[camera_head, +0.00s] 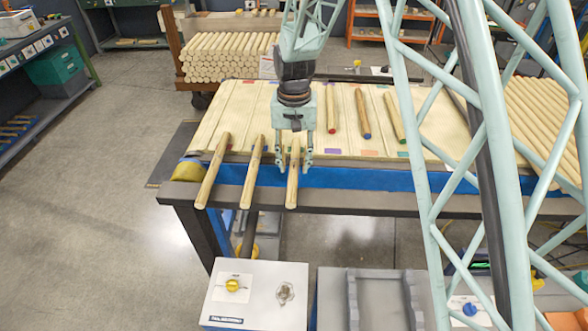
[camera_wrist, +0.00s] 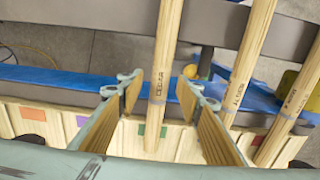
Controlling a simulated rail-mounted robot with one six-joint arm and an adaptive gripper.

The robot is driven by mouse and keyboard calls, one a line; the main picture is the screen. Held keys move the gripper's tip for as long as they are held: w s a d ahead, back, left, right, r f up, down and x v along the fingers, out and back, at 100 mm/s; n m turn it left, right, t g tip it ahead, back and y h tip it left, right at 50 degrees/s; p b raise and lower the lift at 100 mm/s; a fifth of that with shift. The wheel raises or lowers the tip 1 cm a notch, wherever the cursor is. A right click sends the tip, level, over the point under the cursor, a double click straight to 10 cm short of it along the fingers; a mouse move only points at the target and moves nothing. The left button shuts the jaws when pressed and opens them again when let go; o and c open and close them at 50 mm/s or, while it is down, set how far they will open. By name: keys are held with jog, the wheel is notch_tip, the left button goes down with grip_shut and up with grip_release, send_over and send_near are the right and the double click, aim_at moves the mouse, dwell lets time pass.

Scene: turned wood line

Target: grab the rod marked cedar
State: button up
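The cedar rod (camera_head: 292,188) is the rightmost of three pale rods sticking out over the table's front edge. In the wrist view the same rod (camera_wrist: 166,45) runs down between my fingers, with dark lettering that appears to read CEDAR. My gripper (camera_head: 295,160) is low over this rod, one finger on each side. In the wrist view my gripper (camera_wrist: 160,90) is open, with a visible gap between each finger pad and the rod. The rod's far end is partly hidden by my gripper in the head view.
The middle rod (camera_head: 253,175) and left rod (camera_head: 212,173) lie close by, also lettered. Three rods with coloured ends, including a red-ended rod (camera_head: 331,112), lie farther back on the slatted wooden bed (camera_head: 235,110). A blue strip (camera_head: 400,182) runs along the table front.

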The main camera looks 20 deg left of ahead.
jog(key=shift+f, duration=0.3)
dwell(0.4)
jog(key=c, duration=1)
